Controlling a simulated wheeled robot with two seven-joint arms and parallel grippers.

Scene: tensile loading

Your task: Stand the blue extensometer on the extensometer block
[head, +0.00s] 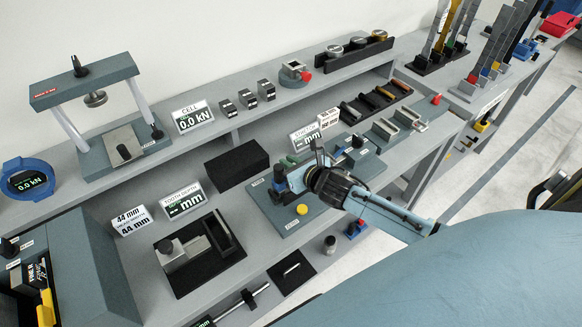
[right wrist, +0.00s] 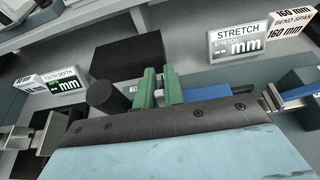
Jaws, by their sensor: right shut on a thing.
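My right gripper (head: 308,173) reaches in over the grey test plate, with its wrist tilted. In the right wrist view its green fingers (right wrist: 161,88) are close together. The blue extensometer (right wrist: 206,97) shows as a blue strip just right of the fingers, and the gripper is shut on it; the grip itself is mostly hidden by the gripper body. In the head view blue parts (head: 297,181) show beside the gripper. My left gripper is out of view.
The plate carries a yellow button (head: 302,209) and a black cylinder (right wrist: 103,95) left of the fingers. A stretch display (head: 305,138) and a black block (head: 236,163) stand behind. A tooth-depth display (head: 186,200) is at left. Vice-like fixtures (head: 408,117) stand right.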

